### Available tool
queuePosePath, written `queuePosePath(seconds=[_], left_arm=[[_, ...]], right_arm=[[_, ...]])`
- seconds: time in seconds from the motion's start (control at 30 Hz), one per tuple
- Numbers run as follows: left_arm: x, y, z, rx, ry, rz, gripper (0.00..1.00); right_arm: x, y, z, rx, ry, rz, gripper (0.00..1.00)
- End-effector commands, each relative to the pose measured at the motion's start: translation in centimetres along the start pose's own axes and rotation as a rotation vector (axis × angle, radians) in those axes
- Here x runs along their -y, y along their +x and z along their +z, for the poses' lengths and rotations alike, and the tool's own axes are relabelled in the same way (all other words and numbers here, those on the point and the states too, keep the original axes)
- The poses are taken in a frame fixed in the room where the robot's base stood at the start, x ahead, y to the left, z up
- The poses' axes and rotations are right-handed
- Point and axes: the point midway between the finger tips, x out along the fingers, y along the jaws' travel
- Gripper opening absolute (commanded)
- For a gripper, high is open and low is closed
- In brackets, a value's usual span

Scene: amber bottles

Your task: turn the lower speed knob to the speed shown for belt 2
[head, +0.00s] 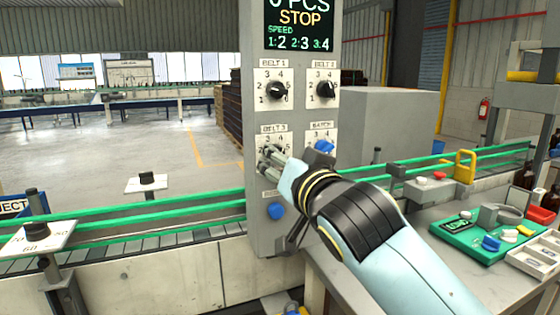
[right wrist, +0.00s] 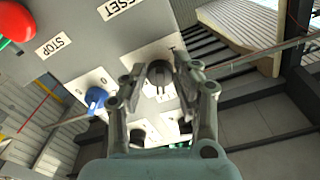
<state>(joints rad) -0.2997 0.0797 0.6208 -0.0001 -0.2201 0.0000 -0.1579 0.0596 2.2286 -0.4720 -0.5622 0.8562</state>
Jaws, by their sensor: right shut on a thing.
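The grey control panel (head: 291,220) bears a display (head: 300,25) reading STOP and, under SPEED, 1:2 2:3 3:4, so belt 2 shows 3. Black knobs labelled BELT 1 (head: 276,91) and BELT 2 (head: 326,89) sit in the upper row. My right gripper (head: 268,161) is at the lower-left BELT 3 dial, its fingers covering that knob and part of its scale. In the right wrist view the dark BELT 3 knob (right wrist: 160,73) is between the fingers of my right gripper (right wrist: 158,78), which is shut on it. Its pointer setting cannot be read. My left gripper is out of view.
A blue BATCH knob (head: 324,147) is close right of my right gripper; another blue knob (head: 277,211) is below. A red button (right wrist: 15,22) shows in the right wrist view. Green-railed conveyors flank the panel; a bench with a green tray (head: 470,237) stands right.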

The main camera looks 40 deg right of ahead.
Motion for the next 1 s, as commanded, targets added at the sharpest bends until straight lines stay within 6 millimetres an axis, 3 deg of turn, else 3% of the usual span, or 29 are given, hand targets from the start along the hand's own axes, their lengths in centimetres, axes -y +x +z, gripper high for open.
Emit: queuePosePath(seconds=[1.0], left_arm=[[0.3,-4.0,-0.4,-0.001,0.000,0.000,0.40]], right_arm=[[-0.5,0.0,-0.3,0.001,-0.744,0.000,0.00]])
